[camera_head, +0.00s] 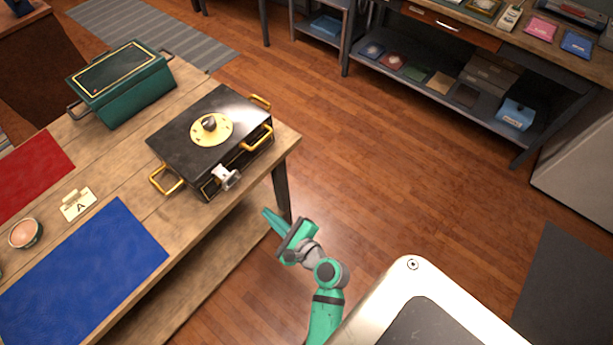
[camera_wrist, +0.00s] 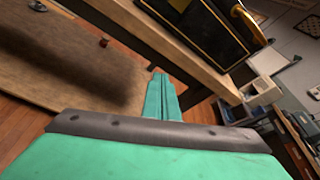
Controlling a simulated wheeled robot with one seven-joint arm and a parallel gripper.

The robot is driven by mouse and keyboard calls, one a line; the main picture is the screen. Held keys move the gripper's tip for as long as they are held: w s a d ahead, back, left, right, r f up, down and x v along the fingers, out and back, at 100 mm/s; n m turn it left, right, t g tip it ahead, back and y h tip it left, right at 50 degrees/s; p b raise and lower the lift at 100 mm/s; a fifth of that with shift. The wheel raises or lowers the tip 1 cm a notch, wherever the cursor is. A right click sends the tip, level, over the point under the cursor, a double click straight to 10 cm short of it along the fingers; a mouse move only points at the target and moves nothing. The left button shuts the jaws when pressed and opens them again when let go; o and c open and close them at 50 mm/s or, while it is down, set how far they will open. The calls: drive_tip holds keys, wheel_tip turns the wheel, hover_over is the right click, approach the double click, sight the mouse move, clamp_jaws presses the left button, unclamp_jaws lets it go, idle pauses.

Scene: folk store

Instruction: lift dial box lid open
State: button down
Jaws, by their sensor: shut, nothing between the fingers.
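The dial box (camera_head: 199,158) is a black case with gold handles on the wooden table. Its black lid (camera_head: 184,125) looks closed, with a round gold dial (camera_head: 211,129) on top and a silver latch (camera_head: 226,177) at the front. Part of the black box (camera_wrist: 205,25) also shows at the top of the wrist view. My gripper (camera_head: 267,215) is shut and empty, off the table's front edge, below and right of the box. In the wrist view its teal fingers (camera_wrist: 160,88) lie together, pointing at the table edge, apart from the box.
A green box (camera_head: 122,85) stands behind the dial box. A blue mat (camera_head: 85,272), red mat (camera_head: 30,175), bowl (camera_head: 25,233) and card marked A (camera_head: 78,204) lie on the wooden table (camera_head: 140,200).

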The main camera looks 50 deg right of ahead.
drive_tip(key=s+d+r+m+t+y, duration=0.2)
drive_tip(key=s+d+r+m+t, duration=0.15)
drive_tip(key=d+r, duration=0.8)
approach(255, 141)
drive_tip(key=shift+w+r+m+g, duration=0.15)
drive_tip(key=shift+r+m+g, duration=0.1)
drive_tip(key=shift+m, duration=0.2)
drive_tip(key=shift+w, duration=1.15)
idle(1.5)
drive_tip(key=shift+w+a, duration=0.15)
drive_tip(key=shift+w, duration=0.15)
drive_tip(key=shift+w, duration=0.85)
drive_tip(key=shift+w, duration=0.3)
drive_tip(key=shift+w+a, duration=0.1)
drive_tip(key=shift+w, duration=0.25)
drive_tip(key=shift+w, duration=0.2)
